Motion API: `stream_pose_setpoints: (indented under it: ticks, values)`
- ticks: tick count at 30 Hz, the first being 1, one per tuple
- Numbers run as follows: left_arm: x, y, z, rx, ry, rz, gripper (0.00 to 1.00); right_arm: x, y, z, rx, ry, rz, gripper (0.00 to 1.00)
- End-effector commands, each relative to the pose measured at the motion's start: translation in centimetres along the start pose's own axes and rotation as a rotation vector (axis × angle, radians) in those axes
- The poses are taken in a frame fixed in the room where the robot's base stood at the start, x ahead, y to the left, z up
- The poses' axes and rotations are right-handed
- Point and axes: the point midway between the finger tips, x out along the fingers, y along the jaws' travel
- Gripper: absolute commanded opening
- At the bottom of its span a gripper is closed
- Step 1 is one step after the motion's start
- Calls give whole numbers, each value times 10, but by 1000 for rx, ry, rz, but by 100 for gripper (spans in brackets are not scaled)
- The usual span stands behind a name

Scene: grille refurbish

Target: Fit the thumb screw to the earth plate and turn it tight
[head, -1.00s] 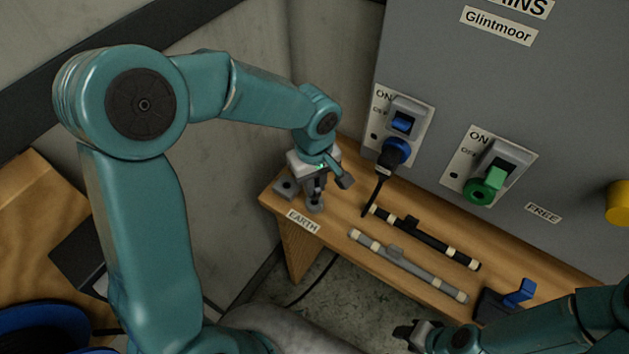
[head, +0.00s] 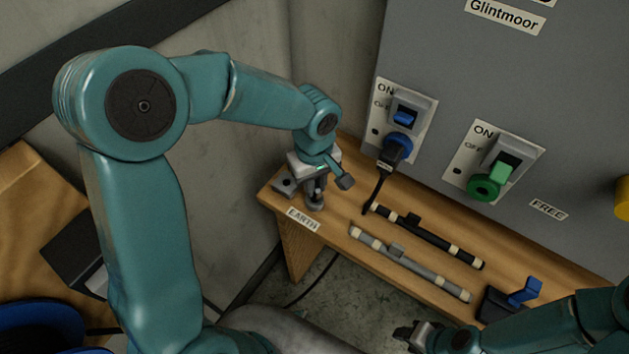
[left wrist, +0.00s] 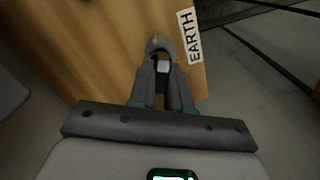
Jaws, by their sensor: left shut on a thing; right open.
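The grey earth plate (head: 285,187) lies on the left end of the wooden bench, behind the EARTH label (head: 303,219). My left gripper (head: 315,198) points down at the bench beside it. In the left wrist view its fingers (left wrist: 161,72) are closed on a small grey piece, apparently the thumb screw (left wrist: 160,45). The fingers hide most of it, and I cannot tell whether it sits in a thread. My right gripper (head: 408,335) is open and empty at the bottom of the head view, away from the plate.
Two fuse-like rods, one black (head: 430,237) and one grey (head: 410,262), lie on the bench to the right. A blue plug (head: 396,150) with a black cable hangs from the grey cabinet. A green socket cover (head: 485,187) and a blue-handled holder (head: 522,292) are further right.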

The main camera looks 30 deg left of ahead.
Motion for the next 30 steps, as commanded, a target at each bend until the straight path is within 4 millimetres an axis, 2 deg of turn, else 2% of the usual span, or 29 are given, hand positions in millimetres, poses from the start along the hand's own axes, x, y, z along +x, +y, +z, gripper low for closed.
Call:
stream_pose_setpoints:
  ticks: [21,22,24,25,30]
  values:
    - [18,0,0,0,0,1,0,18,7,0,0,0,0,43]
    - [18,0,0,0,0,1,21,18,6,0,0,0,0,43]
    - [17,0,0,0,0,1,44,17,6,0,0,0,0,43]
    - [17,0,0,0,0,0,47,17,6,0,0,0,0,43]
    - [17,0,0,0,0,0,47,17,6,0,0,0,0,43]
